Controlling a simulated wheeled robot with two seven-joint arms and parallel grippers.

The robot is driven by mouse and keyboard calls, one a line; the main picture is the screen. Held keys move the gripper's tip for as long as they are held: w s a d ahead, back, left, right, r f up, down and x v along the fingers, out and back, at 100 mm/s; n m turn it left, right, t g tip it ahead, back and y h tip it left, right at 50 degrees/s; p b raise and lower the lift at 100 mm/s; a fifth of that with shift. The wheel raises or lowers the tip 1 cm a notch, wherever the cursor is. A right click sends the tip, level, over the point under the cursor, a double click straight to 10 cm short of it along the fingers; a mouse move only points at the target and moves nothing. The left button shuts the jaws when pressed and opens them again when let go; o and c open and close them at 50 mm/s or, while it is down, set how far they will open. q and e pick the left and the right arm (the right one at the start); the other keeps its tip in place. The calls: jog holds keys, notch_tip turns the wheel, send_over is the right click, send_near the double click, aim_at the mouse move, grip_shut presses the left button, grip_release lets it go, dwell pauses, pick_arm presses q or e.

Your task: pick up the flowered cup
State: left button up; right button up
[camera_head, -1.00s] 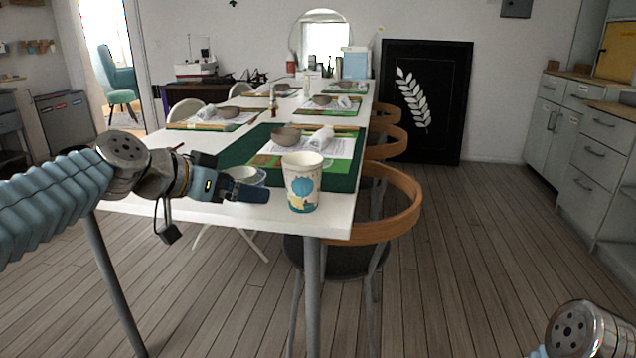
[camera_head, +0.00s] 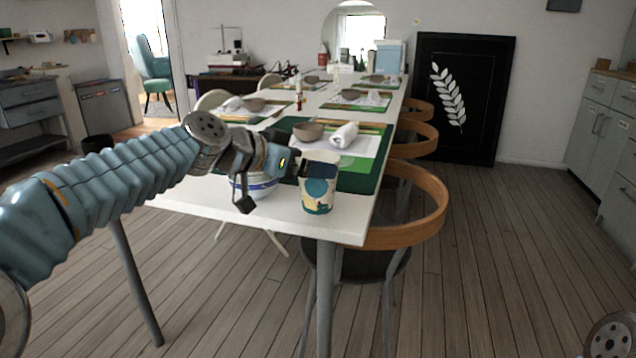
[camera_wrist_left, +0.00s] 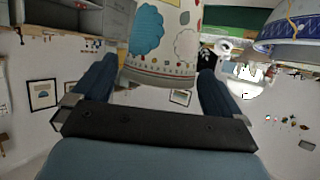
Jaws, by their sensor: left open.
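The flowered cup (camera_head: 319,197), white with blue and yellow flower patterns, stands upright near the table's front corner. My left gripper (camera_head: 300,168) is at the cup's left side, near its upper part. In the left wrist view, which looks upside down, the cup (camera_wrist_left: 162,38) shows between the two open dark fingers (camera_wrist_left: 158,78). I cannot tell whether either finger touches it. My right gripper is out of view; only a part of my right arm shows at the lower right corner.
A white and blue bowl (camera_head: 258,187) stands just left of the cup, partly behind my left gripper. A green placemat (camera_head: 366,183) with a brown bowl (camera_head: 308,132) and rolled napkin (camera_head: 345,135) lies behind. A wooden-backed chair (camera_head: 425,232) stands close at right.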

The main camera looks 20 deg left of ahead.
pick_arm(q)
jog(key=x, duration=0.3)
jog(key=shift+w+d+f, duration=0.1)
jog(key=shift+w, duration=0.05)
jog(key=c, duration=0.8)
